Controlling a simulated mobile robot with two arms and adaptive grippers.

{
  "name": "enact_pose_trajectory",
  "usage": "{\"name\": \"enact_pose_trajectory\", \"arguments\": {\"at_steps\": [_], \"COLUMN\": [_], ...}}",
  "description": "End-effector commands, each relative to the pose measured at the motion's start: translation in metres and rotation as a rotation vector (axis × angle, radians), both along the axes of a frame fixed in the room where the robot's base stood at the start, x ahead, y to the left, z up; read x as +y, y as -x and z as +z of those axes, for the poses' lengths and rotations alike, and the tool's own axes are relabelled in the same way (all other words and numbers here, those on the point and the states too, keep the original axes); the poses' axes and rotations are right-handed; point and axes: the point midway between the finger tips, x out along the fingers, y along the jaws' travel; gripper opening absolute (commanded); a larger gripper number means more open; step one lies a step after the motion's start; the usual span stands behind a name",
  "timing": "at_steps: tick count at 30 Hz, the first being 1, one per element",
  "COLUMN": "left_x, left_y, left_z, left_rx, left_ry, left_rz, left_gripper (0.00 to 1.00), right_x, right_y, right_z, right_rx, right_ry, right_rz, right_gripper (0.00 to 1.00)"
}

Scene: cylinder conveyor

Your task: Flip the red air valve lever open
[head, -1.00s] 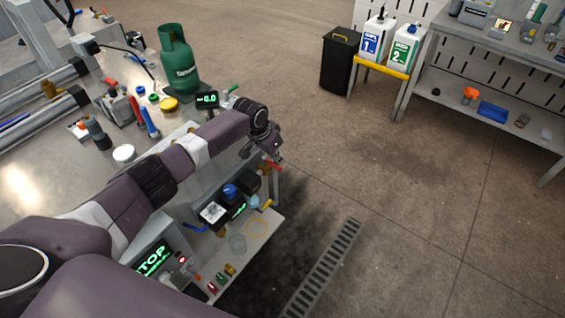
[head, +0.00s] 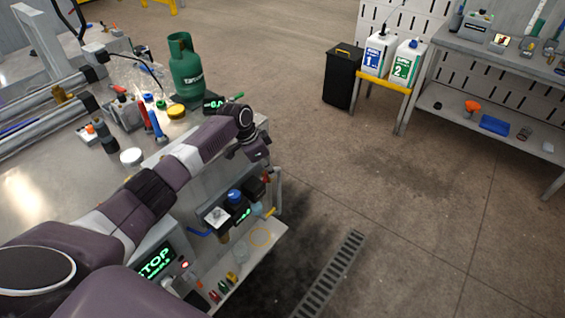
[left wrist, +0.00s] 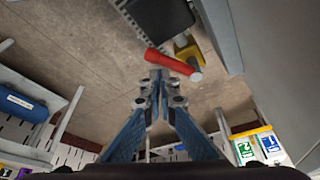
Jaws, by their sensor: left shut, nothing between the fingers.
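The red air valve lever (left wrist: 170,62) shows in the left wrist view, slanting down to the right to a pale metal end. It lies in front of a yellow fitting (left wrist: 188,48). My left gripper (left wrist: 160,76) is shut and empty, its fingertips right below the lever in the picture. I cannot tell whether they touch it. In the head view my left gripper (head: 262,158) is above the right end of the air unit (head: 230,205) on the side of the bench. The lever is mostly hidden there. My right gripper is not in view.
A shelf with a STOP display (head: 155,262) and small coloured parts is below my arm. A green gas bottle (head: 185,70) and tools stand on the bench behind it. The floor to the right is clear up to the black bin (head: 342,78) and workbench.

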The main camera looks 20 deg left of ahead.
Motion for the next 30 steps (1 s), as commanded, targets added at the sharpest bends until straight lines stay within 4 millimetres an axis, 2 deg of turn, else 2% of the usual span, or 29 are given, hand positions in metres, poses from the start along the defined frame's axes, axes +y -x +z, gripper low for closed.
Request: {"name": "enact_pose_trajectory", "arguments": {"at_steps": [8, 30], "left_x": [0.011, 0.022], "left_y": [0.007, 0.009], "left_z": [-0.001, -0.001], "left_rx": [0.003, 0.002], "left_ry": [-0.002, -0.002], "left_rz": [0.002, 0.002], "left_gripper": [0.00, 0.00], "right_x": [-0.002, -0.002], "right_y": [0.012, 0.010], "right_z": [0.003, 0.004], "right_rx": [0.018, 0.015], "right_ry": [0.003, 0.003], "right_rz": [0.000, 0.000], "right_gripper": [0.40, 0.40]}}
